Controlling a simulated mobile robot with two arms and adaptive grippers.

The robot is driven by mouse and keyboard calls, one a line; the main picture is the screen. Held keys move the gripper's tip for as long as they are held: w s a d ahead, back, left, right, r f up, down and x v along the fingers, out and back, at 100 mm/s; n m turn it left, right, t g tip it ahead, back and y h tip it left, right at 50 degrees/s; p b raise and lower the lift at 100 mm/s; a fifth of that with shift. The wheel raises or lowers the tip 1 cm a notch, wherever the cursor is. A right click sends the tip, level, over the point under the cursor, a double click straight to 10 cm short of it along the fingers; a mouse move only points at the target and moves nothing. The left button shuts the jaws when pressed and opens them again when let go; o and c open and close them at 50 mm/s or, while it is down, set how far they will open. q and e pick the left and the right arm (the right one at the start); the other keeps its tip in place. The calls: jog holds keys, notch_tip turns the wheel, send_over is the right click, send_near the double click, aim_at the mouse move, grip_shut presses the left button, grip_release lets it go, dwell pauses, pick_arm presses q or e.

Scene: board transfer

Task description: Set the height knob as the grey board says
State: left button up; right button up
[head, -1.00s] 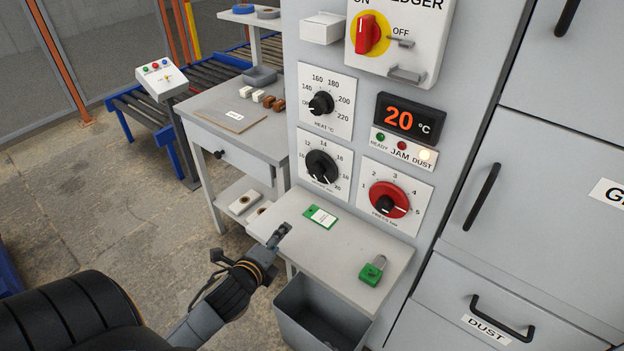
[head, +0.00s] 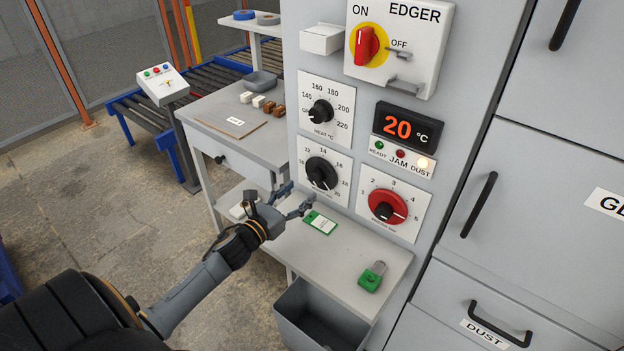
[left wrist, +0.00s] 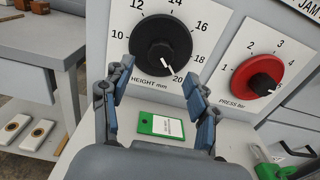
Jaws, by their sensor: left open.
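The black height knob (head: 321,173) sits on a white dial plate on the grey machine front. It shows large in the left wrist view (left wrist: 158,45), where its white pointer line points down-right, close to 20. My left gripper (head: 298,198) is open and empty, just below and in front of the knob, apart from it. In the left wrist view its two fingers (left wrist: 158,88) stand apart below the dial. A flat greyish-brown board (head: 215,118) lies on the side table; its small white label is too small to read. My right gripper is not in view.
A green-edged tag (head: 320,222) and a green padlock (head: 372,276) lie on the shelf (head: 340,255) under the dials. The red press knob (head: 387,205) is right of the height knob and the heat knob (head: 320,111) above. A grey bin (head: 310,320) stands below.

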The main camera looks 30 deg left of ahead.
aim_at(313, 181)
pick_arm(q)
jog(key=w, duration=0.5)
jog(key=shift+w+d+p, duration=0.15)
jog(key=shift+d+p, duration=0.05)
jog(key=shift+p, duration=0.15)
jog(key=shift+w, duration=0.4)
jog(key=c, duration=1.2)
jog(key=shift+o, duration=0.2)
